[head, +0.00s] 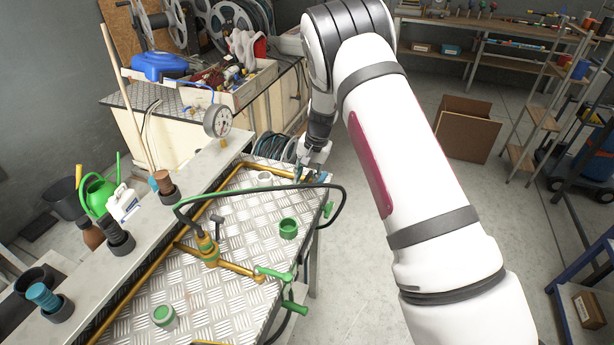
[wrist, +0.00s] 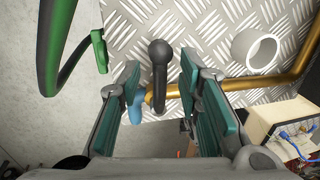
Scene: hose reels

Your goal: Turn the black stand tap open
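The black stand tap's lever (wrist: 160,65) shows in the wrist view as a dark bar with a rounded end, in front of a brass pipe. My gripper (wrist: 158,82) is open, with one teal-padded finger on each side of the lever. A narrow gap shows on both sides, so neither finger visibly touches it. A blue handle (wrist: 136,102) sits close beside the left finger. In the head view my gripper (head: 314,163) is at the far right corner of the metal-plate bench, and I cannot make out the black lever there.
A green hose (head: 262,190) arches over the bench (head: 215,300). A green lever (wrist: 99,50) lies left of my gripper, and a pale ring (wrist: 255,50) to its right. A brass tap (head: 207,248) and green cup (head: 288,228) stand nearer.

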